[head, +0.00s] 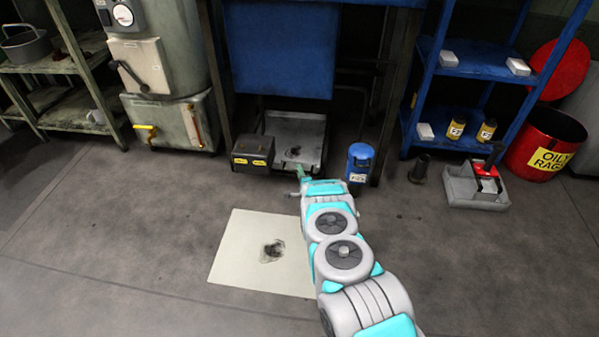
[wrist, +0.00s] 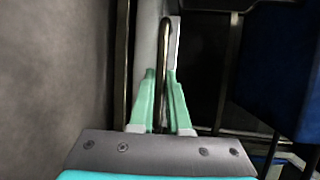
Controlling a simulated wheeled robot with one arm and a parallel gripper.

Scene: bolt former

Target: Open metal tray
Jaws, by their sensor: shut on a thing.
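The grey metal tray (head: 312,138) sits low under the blue machine, with a dark stain on its floor. My gripper (head: 301,172) is at the tray's front edge, at the end of my outstretched arm. In the wrist view, the green fingers of my gripper (wrist: 162,74) stand on either side of a thin, bent metal handle (wrist: 164,45) and are shut on it. A pale metal surface shows behind the handle. The handle is too small to make out in the head view.
A black box with yellow labels (head: 253,152) stands against the tray's left side. A blue canister (head: 360,163) stands to its right, near a machine leg. A pale stained sheet (head: 238,255) lies on the floor in front. The open floor around it is clear.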

